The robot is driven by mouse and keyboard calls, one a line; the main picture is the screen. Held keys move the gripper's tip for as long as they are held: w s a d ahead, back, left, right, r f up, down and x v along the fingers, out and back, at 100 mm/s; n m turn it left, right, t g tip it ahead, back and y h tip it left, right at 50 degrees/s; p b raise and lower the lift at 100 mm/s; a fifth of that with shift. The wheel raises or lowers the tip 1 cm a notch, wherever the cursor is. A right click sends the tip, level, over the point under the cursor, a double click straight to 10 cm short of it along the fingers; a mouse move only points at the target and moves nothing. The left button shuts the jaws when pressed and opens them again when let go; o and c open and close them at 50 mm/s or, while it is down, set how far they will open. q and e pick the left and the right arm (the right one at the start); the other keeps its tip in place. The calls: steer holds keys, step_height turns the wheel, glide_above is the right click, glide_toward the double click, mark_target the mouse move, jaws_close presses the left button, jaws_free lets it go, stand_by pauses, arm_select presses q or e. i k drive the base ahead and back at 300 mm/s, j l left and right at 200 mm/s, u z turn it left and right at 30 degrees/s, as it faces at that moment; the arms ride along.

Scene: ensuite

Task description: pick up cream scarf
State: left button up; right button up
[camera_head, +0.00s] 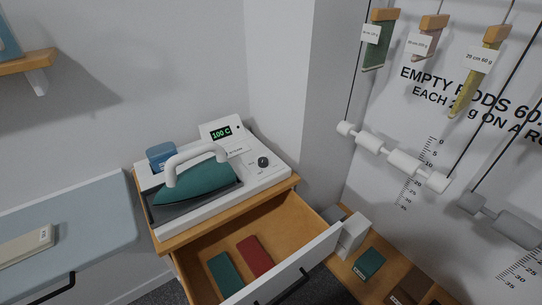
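A cream folded item (24,247), likely the cream scarf, lies flat on the pale blue board (95,215) at the far left. It has a small white label near its right end, and the picture's left edge cuts it off. Neither of my grippers shows in this view.
An iron with a teal body (200,181) sits on a white station reading 100 C, atop a wooden cabinet. Its open drawer (295,218) holds a teal (225,272) and a red folded item (256,256). Labelled scarves and white rods (395,157) hang at the right.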

mark_target(19, 248)
steer(key=u, duration=1.85)
steer(key=i+j, duration=0.15)
steer(key=i+j+z, duration=0.1)
steer(key=j, duration=0.25)
steer(key=i, duration=0.1)
